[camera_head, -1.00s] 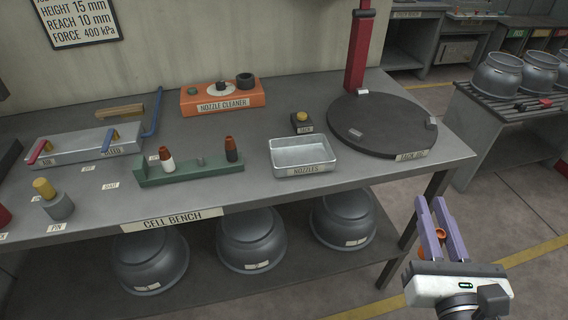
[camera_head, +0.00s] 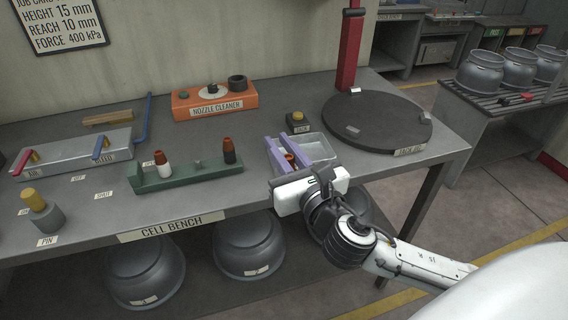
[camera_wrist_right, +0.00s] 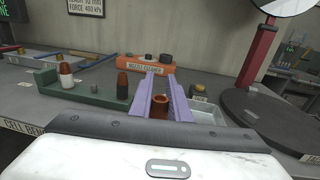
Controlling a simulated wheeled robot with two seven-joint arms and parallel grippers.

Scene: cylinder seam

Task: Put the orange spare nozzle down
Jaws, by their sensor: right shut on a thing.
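My right gripper (camera_head: 286,154) has purple fingers and is shut on the orange nozzle (camera_head: 290,160). In the right wrist view the nozzle (camera_wrist_right: 160,106) shows as a hollow orange-brown ring between the two fingers (camera_wrist_right: 159,98). The gripper is at the left part of the metal nozzles tray (camera_head: 322,150) on the bench and hides much of it. I cannot tell whether the nozzle touches the tray. The tray (camera_wrist_right: 208,115) also shows right of the fingers in the wrist view. My left gripper is not in view.
A green rack (camera_head: 187,176) with two dark-red-tipped pieces stands left of the tray. The orange nozzle cleaner (camera_head: 215,103) is behind. A round dark jack plate (camera_head: 377,122) with a red column (camera_head: 350,50) is to the right. A small jack block (camera_head: 297,122) sits behind the tray.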

